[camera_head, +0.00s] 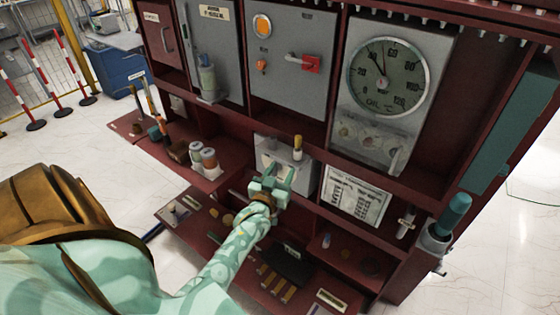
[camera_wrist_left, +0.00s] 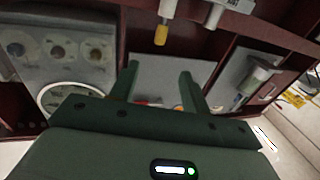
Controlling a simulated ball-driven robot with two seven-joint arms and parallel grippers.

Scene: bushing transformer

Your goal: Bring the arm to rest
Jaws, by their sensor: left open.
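My left arm (camera_head: 238,240) comes in from the lower left of the head view, mint green with pale patches. Its left gripper (camera_head: 272,178) is in front of a grey box (camera_head: 300,172) on the dark red cabinet. In the left wrist view the two fingers of the gripper (camera_wrist_left: 158,72) stand apart with nothing between them. A white rod with a yellow tip (camera_wrist_left: 161,34) shows beyond them. The same yellow-tipped piece stands above the grey box in the head view (camera_head: 297,146). I cannot tell whether the gripper touches the box. My right gripper is not in view.
The cabinet carries a round dial gauge (camera_head: 388,77), a panel with a red switch (camera_head: 311,64) and a chart (camera_head: 356,195). Jars (camera_head: 204,158) stand on the left shelf. A teal-capped cylinder (camera_head: 452,216) projects at the right. The white floor (camera_head: 70,150) is open at the left.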

